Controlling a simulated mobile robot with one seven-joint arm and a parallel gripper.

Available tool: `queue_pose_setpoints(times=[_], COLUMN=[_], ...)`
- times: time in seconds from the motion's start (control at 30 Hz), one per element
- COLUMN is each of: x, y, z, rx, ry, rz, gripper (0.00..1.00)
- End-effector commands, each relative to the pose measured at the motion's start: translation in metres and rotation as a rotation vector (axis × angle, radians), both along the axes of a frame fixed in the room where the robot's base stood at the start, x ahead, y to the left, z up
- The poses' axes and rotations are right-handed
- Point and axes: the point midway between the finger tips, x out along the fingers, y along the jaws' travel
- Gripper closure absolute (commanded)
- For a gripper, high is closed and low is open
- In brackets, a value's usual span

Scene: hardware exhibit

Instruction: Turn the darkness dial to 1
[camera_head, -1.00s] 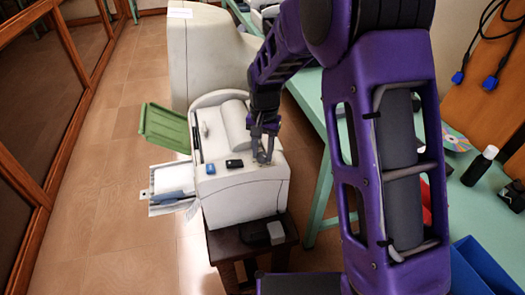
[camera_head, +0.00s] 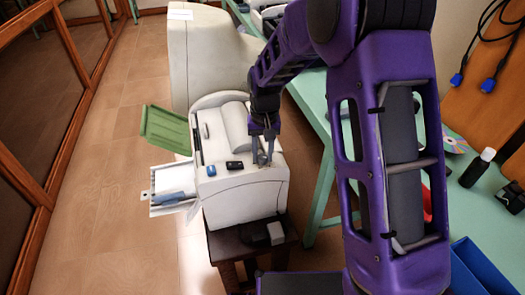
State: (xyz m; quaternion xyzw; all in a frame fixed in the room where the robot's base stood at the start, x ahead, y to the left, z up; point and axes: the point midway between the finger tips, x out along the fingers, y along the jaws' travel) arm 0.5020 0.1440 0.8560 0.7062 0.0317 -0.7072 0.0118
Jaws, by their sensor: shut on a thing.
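A white printer-like machine (camera_head: 240,195) stands on a small dark stool, with a green tray (camera_head: 166,130) and a paper tray (camera_head: 172,190) sticking out to its left. Its top front edge carries a blue button-like part (camera_head: 211,170) and a black part (camera_head: 234,165). My gripper (camera_head: 263,163) points down at the right part of the machine's top. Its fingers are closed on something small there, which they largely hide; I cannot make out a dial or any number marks.
The dark stool (camera_head: 285,238) holds a small grey block (camera_head: 276,233) in front of the machine. A green table (camera_head: 472,200) on the right carries a black bottle (camera_head: 478,167) and a blue bin (camera_head: 485,272). Open tiled floor lies left.

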Motion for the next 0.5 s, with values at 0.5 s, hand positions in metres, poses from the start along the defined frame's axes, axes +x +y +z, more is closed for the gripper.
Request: queue_pose_setpoints(times=[0.5], x=[0.001], y=[0.0], z=[0.002], rx=[0.001], ry=[-0.001], rz=[0.464], gripper=[1.0])
